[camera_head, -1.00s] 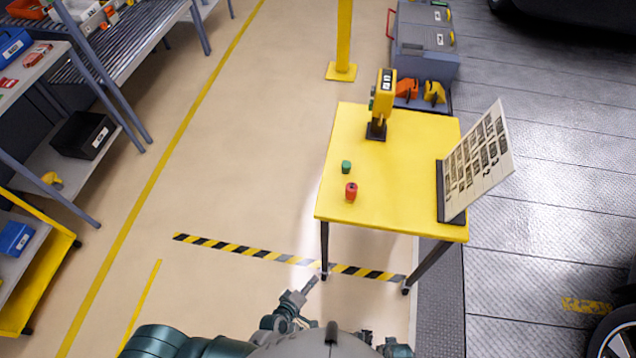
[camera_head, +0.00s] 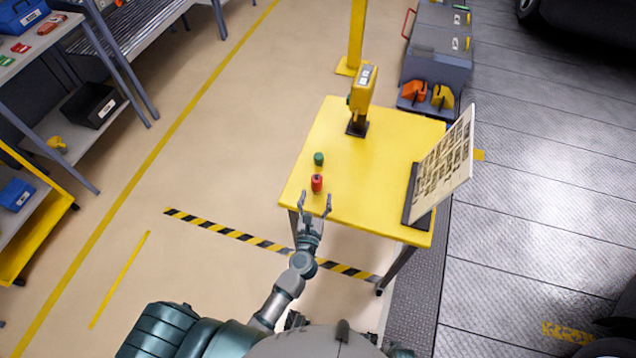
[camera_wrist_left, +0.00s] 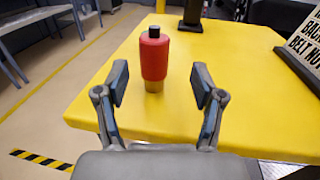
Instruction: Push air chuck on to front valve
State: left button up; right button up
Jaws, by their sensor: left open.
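A small red cylinder with a dark top (camera_head: 317,183) stands upright near the front left edge of the yellow table (camera_head: 370,190). I cannot tell for sure whether it is the air chuck. In the left wrist view the red cylinder (camera_wrist_left: 154,58) has a tan lower end and stands ahead of my fingers. My left gripper (camera_head: 314,203) is open and empty at the table's front edge, with the red cylinder just beyond its fingertips; its fingers (camera_wrist_left: 160,85) spread to either side of it. No front valve can be made out. My right gripper is not in view.
A green cylinder (camera_head: 319,158) stands behind the red one. A yellow device on a dark base (camera_head: 362,90) stands at the table's back. A printed board (camera_head: 443,160) leans on the right. Shelving (camera_head: 60,95) stands far left; the floor between is clear.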

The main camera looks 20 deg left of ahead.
aim_at(316, 187)
pick_arm(q)
jog(key=w, duration=0.2)
jog(key=w+a, duration=0.1)
jog(key=w, duration=0.3)
jog(key=shift+w+a+f, duration=0.15)
jog(key=shift+a+f, duration=0.05)
jog(key=shift+a, duration=0.05)
grip_shut()
